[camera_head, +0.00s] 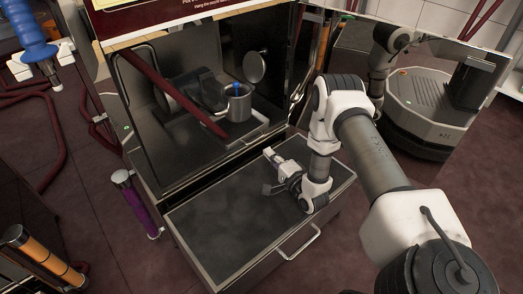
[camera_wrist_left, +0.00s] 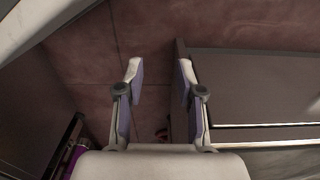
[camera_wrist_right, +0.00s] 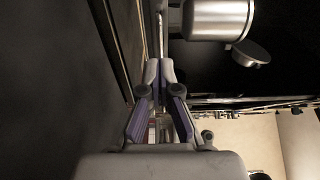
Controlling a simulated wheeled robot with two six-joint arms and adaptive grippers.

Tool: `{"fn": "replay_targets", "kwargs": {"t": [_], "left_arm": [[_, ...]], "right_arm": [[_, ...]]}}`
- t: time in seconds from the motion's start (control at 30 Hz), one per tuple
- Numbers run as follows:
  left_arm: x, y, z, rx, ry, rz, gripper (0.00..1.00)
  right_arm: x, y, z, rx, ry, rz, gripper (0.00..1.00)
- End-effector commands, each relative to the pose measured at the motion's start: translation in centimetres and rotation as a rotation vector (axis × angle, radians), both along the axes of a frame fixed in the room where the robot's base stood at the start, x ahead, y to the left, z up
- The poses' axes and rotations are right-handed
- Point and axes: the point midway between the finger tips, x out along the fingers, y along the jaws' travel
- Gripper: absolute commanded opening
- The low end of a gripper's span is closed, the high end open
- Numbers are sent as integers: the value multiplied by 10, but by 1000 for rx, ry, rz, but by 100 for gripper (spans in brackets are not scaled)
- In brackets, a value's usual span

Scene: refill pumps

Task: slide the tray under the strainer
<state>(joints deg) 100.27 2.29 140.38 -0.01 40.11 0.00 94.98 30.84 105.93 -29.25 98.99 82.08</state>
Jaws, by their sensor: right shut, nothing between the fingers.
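A metal pot-like cylinder (camera_head: 238,104), apparently the strainer, hangs or stands inside the open cabinet, with a blue piece at its top. It also shows in the right wrist view (camera_wrist_right: 217,18). A low silver edge (camera_head: 263,128), perhaps the tray's rim or handle, shows just below and in front of it. My right gripper (camera_head: 270,152) is shut and empty, above the pulled-out drawer, pointing at the cabinet. In the right wrist view its closed tips (camera_wrist_right: 160,70) are in line with a thin silver bar. My left gripper (camera_wrist_left: 160,72) is open and empty; the head view does not show it.
A wide dark drawer (camera_head: 220,225) with a bar handle (camera_head: 300,243) stands out below the cabinet. A dark red bar (camera_head: 180,95) slants across the opening. A round disc (camera_head: 255,66) is beside the cylinder. A purple cylinder (camera_head: 135,203) stands left of the drawer.

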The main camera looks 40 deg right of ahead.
Motion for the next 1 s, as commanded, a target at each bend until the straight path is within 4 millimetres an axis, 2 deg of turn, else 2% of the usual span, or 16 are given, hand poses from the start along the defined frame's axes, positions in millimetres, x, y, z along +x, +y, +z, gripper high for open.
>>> {"fn": "replay_targets", "kwargs": {"t": [0.1, 0.23, 0.4, 0.67, 0.77, 0.9, 1.0], "left_arm": [[0, 0, -17, 0, 0, 0, 37], [0, 0, -24, 0, 0, 1, 37], [1, 0, -25, 0, -1, 2, 37], [1, 0, -25, 0, -2, 2, 37], [1, 0, -31, 0, -2, 3, 37], [1, 1, -42, 0, -3, 5, 37], [1, 1, -43, 1, -4, 6, 37]], "right_arm": [[25, 0, -4, 0, -4, 1, 0], [42, -1, -3, -1, -2, 1, 0], [51, -2, 0, 1, 0, -1, 0], [51, -2, 0, 1, 0, 0, 0], [60, -2, -3, -1, -1, 1, 0], [82, -2, -3, -2, -2, 2, 0], [90, -3, -1, 0, 0, 0, 0]]}}
